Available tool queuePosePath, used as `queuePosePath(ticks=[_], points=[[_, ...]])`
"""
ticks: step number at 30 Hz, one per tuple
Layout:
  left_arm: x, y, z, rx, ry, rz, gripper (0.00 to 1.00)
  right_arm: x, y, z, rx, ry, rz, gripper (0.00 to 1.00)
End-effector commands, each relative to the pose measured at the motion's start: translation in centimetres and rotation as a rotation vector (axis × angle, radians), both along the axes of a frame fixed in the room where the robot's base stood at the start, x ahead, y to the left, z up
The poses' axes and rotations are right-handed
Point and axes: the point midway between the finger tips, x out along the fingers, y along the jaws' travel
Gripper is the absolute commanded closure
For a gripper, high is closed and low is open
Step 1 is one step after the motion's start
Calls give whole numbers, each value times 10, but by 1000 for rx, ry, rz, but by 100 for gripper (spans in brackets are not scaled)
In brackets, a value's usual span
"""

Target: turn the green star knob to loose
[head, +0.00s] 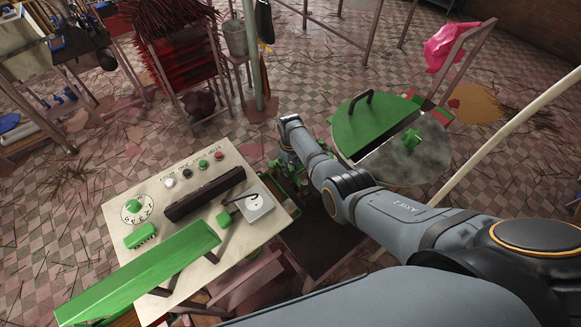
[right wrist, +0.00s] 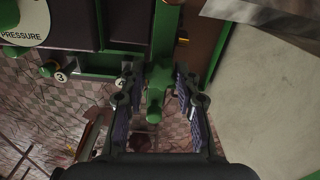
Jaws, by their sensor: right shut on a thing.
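The green star knob (right wrist: 156,100) is in the middle of the right wrist view, at the end of a green bar. My right gripper (right wrist: 157,80) has one finger on each side of it and is shut on it. In the head view my right arm reaches down between the pale control table and the round green machine. There the gripper and the knob are mostly hidden and too small to make out. My left gripper is not in view.
The control table (head: 175,188) has a dial, coloured buttons and a green trough (head: 150,275). A round machine with a green half lid (head: 362,125) stands right of my wrist. Numbered fittings (right wrist: 60,76) and a pressure gauge (right wrist: 22,22) lie close left of the gripper.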

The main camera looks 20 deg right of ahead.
Motion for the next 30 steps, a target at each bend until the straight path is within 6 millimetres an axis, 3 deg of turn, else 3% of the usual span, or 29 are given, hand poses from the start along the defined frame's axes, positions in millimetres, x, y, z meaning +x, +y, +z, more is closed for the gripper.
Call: queuePosePath(ticks=[2,3,7,20,23,30], points=[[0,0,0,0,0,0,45,1,0,1,-1,-3,-1,100],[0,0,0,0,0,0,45,1,0,1,-1,-3,-1,64],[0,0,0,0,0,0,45,1,0,1,0,-1,-1,47],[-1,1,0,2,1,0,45,1,0,8,0,-2,-1,45],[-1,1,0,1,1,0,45,1,0,24,0,-4,-1,45],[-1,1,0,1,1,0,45,1,0,84,0,-5,-2,45]])
